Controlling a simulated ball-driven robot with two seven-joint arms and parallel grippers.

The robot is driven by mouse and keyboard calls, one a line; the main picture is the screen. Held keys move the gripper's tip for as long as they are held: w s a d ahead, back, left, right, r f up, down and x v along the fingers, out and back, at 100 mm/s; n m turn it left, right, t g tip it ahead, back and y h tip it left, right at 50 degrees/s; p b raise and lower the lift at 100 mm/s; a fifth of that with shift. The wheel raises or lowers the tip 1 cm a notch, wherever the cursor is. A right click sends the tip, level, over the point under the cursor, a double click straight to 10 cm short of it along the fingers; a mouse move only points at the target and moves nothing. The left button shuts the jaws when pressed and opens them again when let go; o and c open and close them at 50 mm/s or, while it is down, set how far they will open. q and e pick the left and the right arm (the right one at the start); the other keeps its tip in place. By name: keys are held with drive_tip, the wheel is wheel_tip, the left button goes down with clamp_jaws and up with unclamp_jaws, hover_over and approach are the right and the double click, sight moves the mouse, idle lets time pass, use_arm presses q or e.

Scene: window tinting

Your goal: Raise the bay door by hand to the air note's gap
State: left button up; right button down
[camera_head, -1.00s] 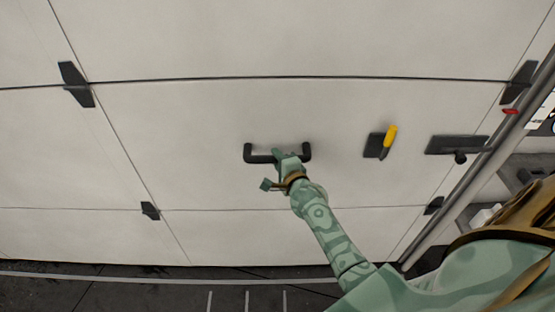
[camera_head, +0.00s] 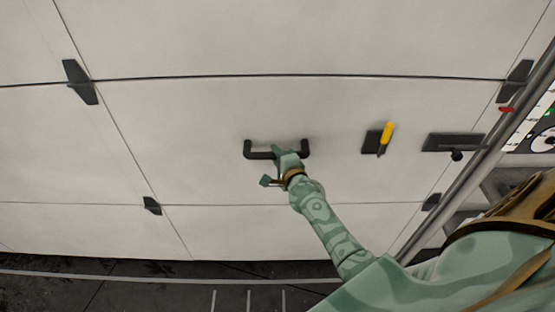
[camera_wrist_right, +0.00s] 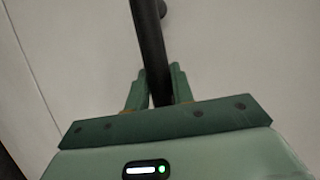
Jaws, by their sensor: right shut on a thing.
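The white panelled bay door (camera_head: 220,110) fills most of the head view. A black U-shaped pull handle (camera_head: 262,154) is mounted on its middle panel. My right gripper (camera_head: 284,155) is shut on the bar of this handle, near its right half. In the right wrist view, the handle bar (camera_wrist_right: 149,50) passes between the two green fingers (camera_wrist_right: 156,88), one on each side of it. The door's lower edge meets the dark floor in the head view; any gap beneath it is hard to judge. No air note is readable. My left gripper is not in view.
A black latch plate (camera_head: 454,142) is near the door's right edge. A grey rail (camera_head: 480,150) runs along the right side. The dark floor (camera_head: 150,290) has pale painted lines.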

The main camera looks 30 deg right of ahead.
drive_tip(key=shift+s+r, duration=0.3)
drive_tip(key=shift+r, duration=0.05)
drive_tip(key=shift+s+a+f, duration=0.15)
drive_tip(key=shift+f, duration=0.15)
drive_tip(key=c, duration=1.6)
unclamp_jaws()
drive_tip(key=shift+s+a+f, duration=0.1)
drive_tip(key=shift+f, duration=0.1)
drive_tip(key=o, duration=0.4)
drive_tip(key=shift+w+f, duration=0.2)
drive_tip(key=shift+w, duration=0.05)
drive_tip(key=shift+w+d+f, duration=0.15)
drive_tip(key=shift+w+d, duration=0.05)
drive_tip(key=shift+w+r, duration=0.1)
drive_tip(key=shift+r, duration=0.2)
